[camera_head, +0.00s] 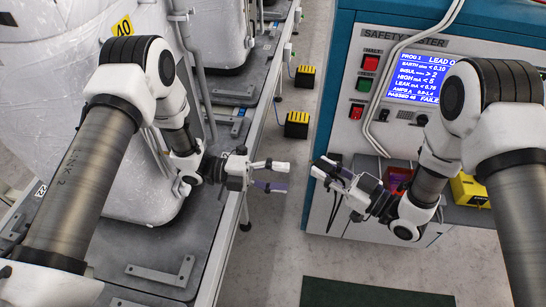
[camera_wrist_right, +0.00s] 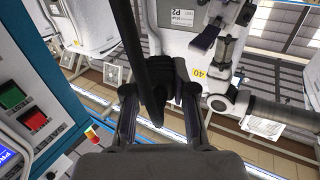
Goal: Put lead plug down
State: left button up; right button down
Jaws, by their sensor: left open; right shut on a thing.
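My right gripper (camera_head: 324,170) is shut on a black lead plug. In the right wrist view the plug (camera_wrist_right: 156,75) sits between the two fingers (camera_wrist_right: 160,105), with a thick black lead beside it. The gripper is in front of the tester's left side, in the air. My left gripper (camera_head: 275,175) is open and empty, pointing right toward the right gripper, with a gap between them. It also shows in the right wrist view (camera_wrist_right: 225,25).
The blue safety tester (camera_head: 340,75) with a lit screen (camera_head: 424,77) and buttons stands at the right. A yellow box (camera_head: 470,190) is on its lower ledge. White machines (camera_head: 130,190) on a grey line stand at the left. Bare floor (camera_head: 275,225) lies between, with a dark green mat (camera_head: 375,293) in front.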

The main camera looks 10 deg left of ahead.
aim_at(325, 166)
pick_arm(q)
notch_tip(325, 166, up, 4)
jog(key=w+a+m+g, duration=0.2)
jog(key=m+g, duration=0.1)
jog(key=m, duration=0.1)
jog(key=shift+t, duration=0.4)
jog(key=d, duration=1.2)
jog(key=shift+s+d+f, duration=0.1)
jog(key=shift+f, duration=0.05)
grip_shut()
pick_arm(e)
jog(key=c, duration=0.9)
grip_release()
jog(key=shift+o, duration=0.2)
jog(key=shift+f, duration=0.1)
pick_arm(q)
jog(key=shift+r, duration=0.2)
pick_arm(e)
jog(key=shift+s, duration=0.1)
